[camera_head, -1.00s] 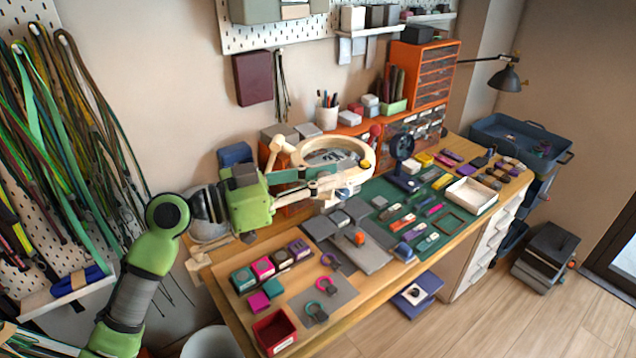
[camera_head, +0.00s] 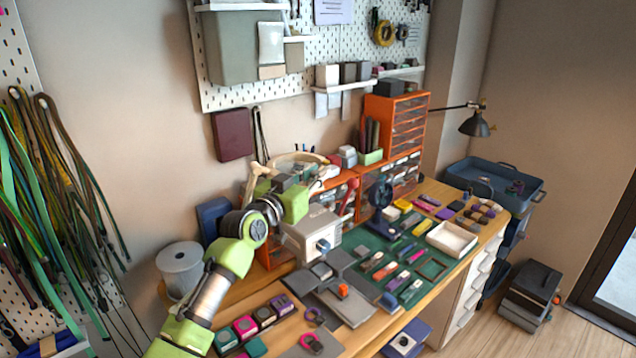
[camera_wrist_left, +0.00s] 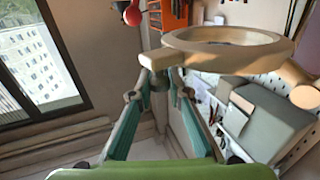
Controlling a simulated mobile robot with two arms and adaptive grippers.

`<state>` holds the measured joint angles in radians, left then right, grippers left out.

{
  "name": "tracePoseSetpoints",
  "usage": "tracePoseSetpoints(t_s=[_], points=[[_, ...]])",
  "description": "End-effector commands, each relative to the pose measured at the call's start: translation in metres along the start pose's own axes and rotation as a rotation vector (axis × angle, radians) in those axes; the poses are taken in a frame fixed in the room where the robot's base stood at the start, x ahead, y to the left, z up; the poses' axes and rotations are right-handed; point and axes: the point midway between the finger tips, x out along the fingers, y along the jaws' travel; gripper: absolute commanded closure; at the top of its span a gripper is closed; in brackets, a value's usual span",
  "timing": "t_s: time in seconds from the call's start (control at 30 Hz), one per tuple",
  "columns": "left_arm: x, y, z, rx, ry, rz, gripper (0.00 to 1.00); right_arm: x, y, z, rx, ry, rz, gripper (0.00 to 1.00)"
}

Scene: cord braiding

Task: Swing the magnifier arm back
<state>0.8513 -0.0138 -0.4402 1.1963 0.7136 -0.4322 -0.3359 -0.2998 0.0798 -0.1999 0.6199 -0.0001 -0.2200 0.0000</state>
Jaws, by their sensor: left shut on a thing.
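The magnifier's cream ring (camera_head: 298,156) stands at the back left of the bench, near the wall, partly hidden behind my left gripper (camera_head: 316,178). In the left wrist view the ring (camera_wrist_left: 225,62) is large, with a short tab on its left side. My left gripper (camera_wrist_left: 160,78) has its teal fingers closed about the tab, so it is shut on the magnifier. Most of the magnifier's jointed arm is hidden in the head view. My right gripper is not in view.
A white boxy machine (camera_head: 313,235) stands just in front of my left gripper. A grey spool (camera_head: 181,270) is left of my arm. An orange drawer cabinet (camera_head: 397,125) and a small dark fan (camera_head: 380,192) stand to the right. Cords hang at the left.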

Motion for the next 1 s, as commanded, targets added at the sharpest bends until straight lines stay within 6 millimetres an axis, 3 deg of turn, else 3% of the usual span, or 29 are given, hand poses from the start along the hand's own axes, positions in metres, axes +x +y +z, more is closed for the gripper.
tracePoseSetpoints(t_s=[0.57, 0.6, 0.67, 1.0], points=[[0.0085, -0.0076, -0.0011, -0.001, 0.002, -0.027, 1.00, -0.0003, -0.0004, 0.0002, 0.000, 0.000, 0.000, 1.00], [0.0085, -0.0076, -0.0011, -0.001, 0.002, -0.027, 0.78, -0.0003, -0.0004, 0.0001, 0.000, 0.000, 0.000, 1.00], [0.0084, -0.0076, -0.0011, -0.001, 0.002, -0.027, 0.68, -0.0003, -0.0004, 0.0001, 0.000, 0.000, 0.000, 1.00], [0.0076, -0.0078, -0.0001, -0.001, 0.000, -0.027, 0.68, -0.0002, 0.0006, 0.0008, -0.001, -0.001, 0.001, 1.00]])
